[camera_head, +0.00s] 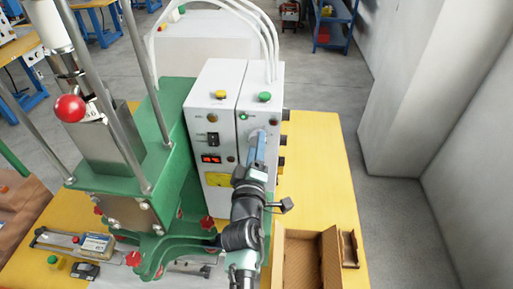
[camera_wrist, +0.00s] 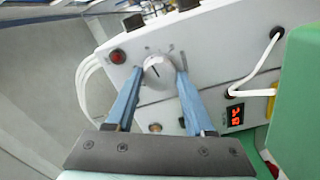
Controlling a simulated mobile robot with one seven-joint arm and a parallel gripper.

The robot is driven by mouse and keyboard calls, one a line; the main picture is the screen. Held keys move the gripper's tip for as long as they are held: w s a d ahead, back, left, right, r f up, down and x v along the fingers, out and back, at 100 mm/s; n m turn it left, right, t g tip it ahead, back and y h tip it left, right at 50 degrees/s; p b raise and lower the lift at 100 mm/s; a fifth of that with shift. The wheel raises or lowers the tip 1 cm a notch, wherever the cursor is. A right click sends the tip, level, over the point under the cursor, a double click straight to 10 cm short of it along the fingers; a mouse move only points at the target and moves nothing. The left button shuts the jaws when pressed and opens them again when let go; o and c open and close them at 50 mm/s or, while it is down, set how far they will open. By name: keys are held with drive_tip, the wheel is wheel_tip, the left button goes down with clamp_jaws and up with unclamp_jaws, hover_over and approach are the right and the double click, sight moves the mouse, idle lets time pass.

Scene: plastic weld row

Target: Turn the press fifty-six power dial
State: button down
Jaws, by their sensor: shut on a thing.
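The power dial (camera_wrist: 157,71) is a round pale knob with a dark pointer line on the white control box (camera_head: 222,125), seen in the wrist view. My gripper (camera_wrist: 159,76) has its two blue fingers on either side of the dial, shut on it. In the head view my gripper (camera_head: 258,150) reaches the right part of the box's front, and it mostly hides the dial there. Tick marks show around the dial's rim, but their labels are too small to read.
A red digital display (camera_head: 211,159) and a black switch (camera_head: 212,139) are on the box's left part. The green press (camera_head: 165,140) stands close on the left. An open cardboard box (camera_head: 297,262) lies on the yellow table (camera_head: 325,165) at the front right.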

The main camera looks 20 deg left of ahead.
idle(0.4)
drive_tip(key=shift+c, duration=1.4)
unclamp_jaws()
drive_tip(key=p+v, duration=0.2)
drive_tip(key=v, duration=0.9)
drive_tip(key=shift+s+d+p, duration=0.1)
drive_tip(key=shift+s+p, duration=0.2)
drive_tip(key=shift+s, duration=0.1)
drive_tip(key=shift+s+d, duration=0.2)
drive_tip(key=shift+s, duration=0.35)
